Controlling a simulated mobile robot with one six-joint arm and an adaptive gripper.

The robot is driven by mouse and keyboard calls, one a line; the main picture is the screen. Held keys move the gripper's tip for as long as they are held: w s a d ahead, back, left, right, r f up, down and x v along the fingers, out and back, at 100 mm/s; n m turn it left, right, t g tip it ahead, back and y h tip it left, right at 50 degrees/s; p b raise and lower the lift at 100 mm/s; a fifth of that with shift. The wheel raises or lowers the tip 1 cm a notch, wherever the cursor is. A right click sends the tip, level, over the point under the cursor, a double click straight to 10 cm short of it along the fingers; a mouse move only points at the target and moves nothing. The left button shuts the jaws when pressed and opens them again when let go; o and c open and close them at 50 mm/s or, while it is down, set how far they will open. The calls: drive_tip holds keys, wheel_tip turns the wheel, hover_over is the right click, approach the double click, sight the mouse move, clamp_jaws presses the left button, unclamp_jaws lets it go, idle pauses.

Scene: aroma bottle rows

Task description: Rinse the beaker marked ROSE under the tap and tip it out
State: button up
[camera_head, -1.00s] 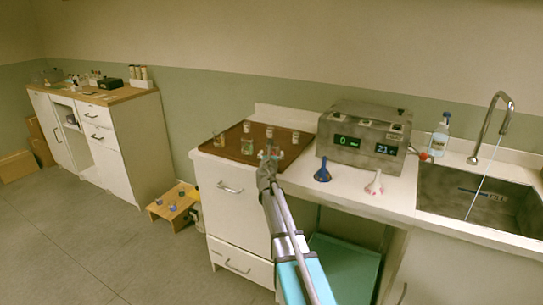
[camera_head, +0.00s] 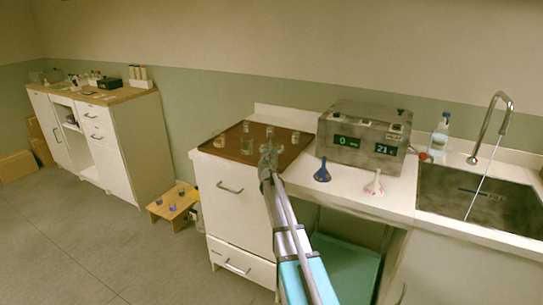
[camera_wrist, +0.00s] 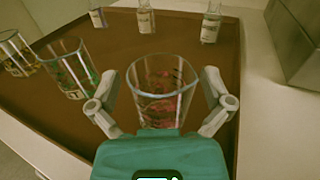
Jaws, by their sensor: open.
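A clear glass beaker with red showing in it (camera_wrist: 160,88) stands upright on the brown tray (camera_wrist: 120,42). It is probably the ROSE one, but I cannot read a label. My gripper (camera_wrist: 160,100) is open, with one finger on each side of this beaker; I cannot tell whether they touch it. In the head view my gripper (camera_head: 269,160) is over the front of the tray (camera_head: 232,147) and hides part of this beaker. The tap (camera_head: 497,112) stands over the sink (camera_head: 480,196) at the right, with a thin stream running.
A beaker with green (camera_wrist: 72,68) and an amber one (camera_wrist: 16,52) stand left of my gripper. Several small labelled bottles (camera_wrist: 146,18) stand at the tray's back. A grey instrument box (camera_head: 363,138), a blue funnel (camera_head: 322,172) and a pink funnel (camera_head: 373,184) lie between tray and sink.

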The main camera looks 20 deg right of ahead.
idle(0.6)
drive_tip(key=c, duration=1.1)
drive_tip(key=shift+r, duration=0.15)
wheel_tip(320, 180, up, 3)
drive_tip(key=p, duration=0.3)
drive_tip(key=s+a+r+p, duration=0.2)
drive_tip(key=s+r+p, duration=0.3)
drive_tip(key=s, duration=0.1)
drive_tip(key=s+a+r+p, duration=0.3)
drive_tip(key=s+r+p, duration=0.1)
drive_tip(key=s+p, duration=0.1)
drive_tip(key=shift+s+a+r, duration=0.35)
drive_tip(key=shift+s, duration=0.5)
